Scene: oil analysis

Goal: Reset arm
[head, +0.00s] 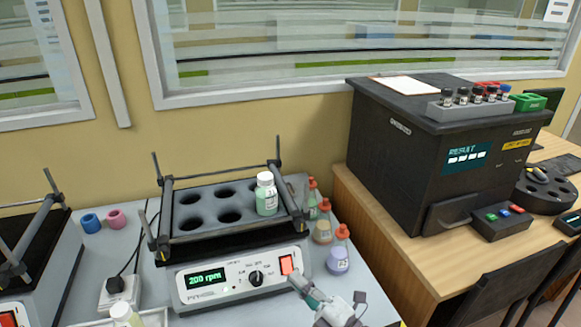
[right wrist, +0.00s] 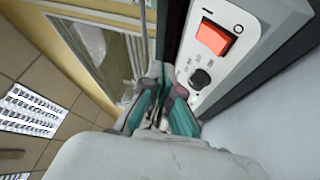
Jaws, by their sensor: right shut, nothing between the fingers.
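My right gripper (head: 302,284) is shut and empty just in front of the shaker's front panel, close to the red power switch (head: 287,264). In the right wrist view its closed fingers (right wrist: 160,85) point at the panel, below the red switch (right wrist: 213,37) and beside the black knob (right wrist: 200,79). I cannot tell whether the tips touch the panel. The shaker (head: 240,268) shows "200 rpm" in green. A bottle with a white cap and green liquid (head: 266,195) stands upright in one of its holes. My left gripper is not in view.
Several bottles with red caps (head: 337,258) stand right of the shaker. A black analyser (head: 420,150) with a "RESULT" screen sits on the wooden desk at right, with a vial rack (head: 470,108) on top. A second shaker (head: 40,255) is at left. A white-capped bottle (head: 126,315) is front left.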

